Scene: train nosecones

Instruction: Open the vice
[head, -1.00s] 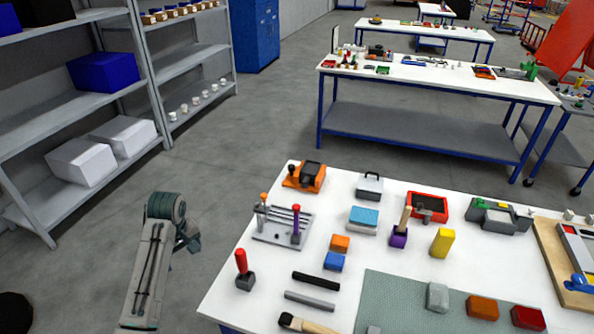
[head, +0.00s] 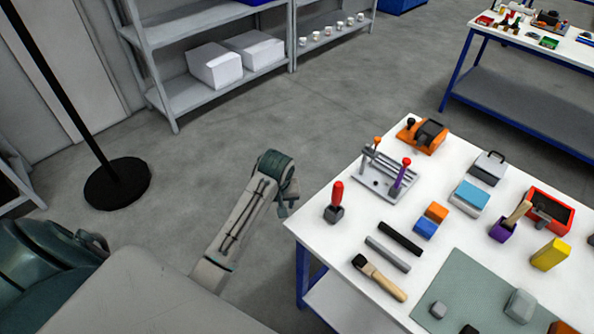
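No vice can be made out for certain in the head view. An orange tool with a dark block and black knob (head: 424,135) stands at the far left corner of the white table (head: 345,240); I cannot tell whether it is a vice. My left arm reaches up beside the table's left edge, over the floor. Its gripper (head: 287,204) is small, dark and partly hidden by the wrist, apart from everything on the table. Whether its fingers are open does not show. My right gripper is out of view.
Near the left edge stand a grey rack with upright tools (head: 375,185), a red-handled tool (head: 336,205), dark and grey bars, and a wooden brush (head: 379,279). Shelves (head: 180,100) and a black post base (head: 117,184) stand left. The floor between is clear.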

